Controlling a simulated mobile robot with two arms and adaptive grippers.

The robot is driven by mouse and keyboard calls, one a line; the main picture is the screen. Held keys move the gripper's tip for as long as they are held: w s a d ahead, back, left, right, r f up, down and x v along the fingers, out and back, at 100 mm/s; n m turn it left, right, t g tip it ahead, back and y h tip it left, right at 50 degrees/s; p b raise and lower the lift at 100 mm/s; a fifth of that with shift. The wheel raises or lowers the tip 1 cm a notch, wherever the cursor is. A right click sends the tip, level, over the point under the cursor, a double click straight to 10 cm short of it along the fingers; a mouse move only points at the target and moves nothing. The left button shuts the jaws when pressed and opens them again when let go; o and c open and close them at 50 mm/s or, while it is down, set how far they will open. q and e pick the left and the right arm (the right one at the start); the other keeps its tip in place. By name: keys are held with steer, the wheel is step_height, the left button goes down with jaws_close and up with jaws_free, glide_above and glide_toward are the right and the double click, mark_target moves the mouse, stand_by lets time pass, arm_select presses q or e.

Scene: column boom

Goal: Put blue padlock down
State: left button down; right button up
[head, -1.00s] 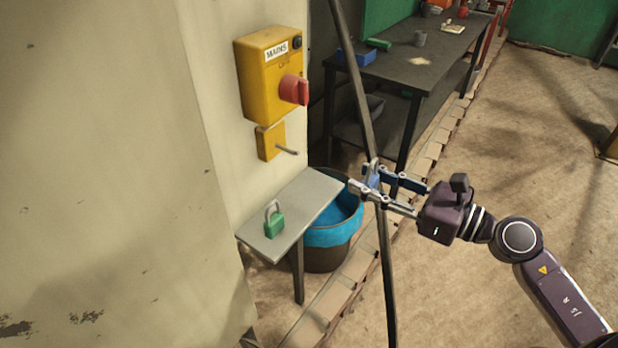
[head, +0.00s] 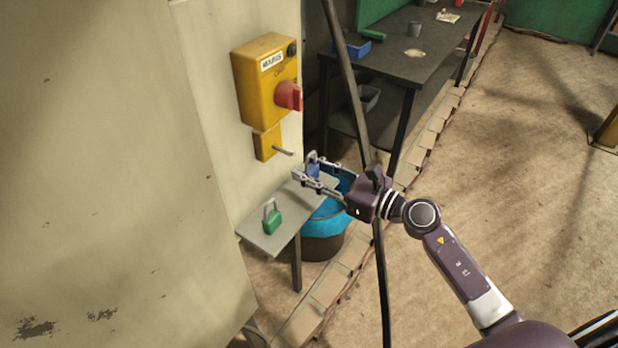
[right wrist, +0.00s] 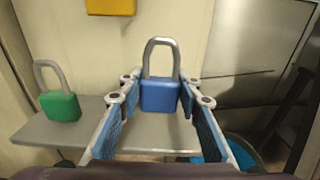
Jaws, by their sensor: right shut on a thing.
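The blue padlock (right wrist: 160,95) is upright between the fingers of my right gripper in the right wrist view, shackle up. In the head view the blue padlock (head: 313,168) is partly hidden by the fingers. My right gripper (head: 308,174) is shut on it, over the far right part of the small grey shelf (head: 262,240). I cannot tell whether the padlock touches the shelf. A green padlock (head: 272,219) stands on the shelf's near left part, and it shows at left in the right wrist view (right wrist: 60,106). My left gripper is not in view.
A yellow mains box (head: 262,85) with a red switch (head: 289,97) hangs on the wall, with a metal peg (head: 283,151) below. A bin with a blue liner (head: 325,225) stands beside the shelf. A dark workbench (head: 410,62) is behind.

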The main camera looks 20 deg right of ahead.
steer(key=shift+f, duration=0.95)
steer(key=shift+w+a+f, duration=0.1)
steer(key=shift+w+f, duration=0.05)
steer(key=shift+f, duration=0.2)
steer(key=shift+f, duration=0.2)
steer(key=o, duration=1.2)
steer(key=shift+o, duration=0.2)
steer(key=shift+r, duration=0.1)
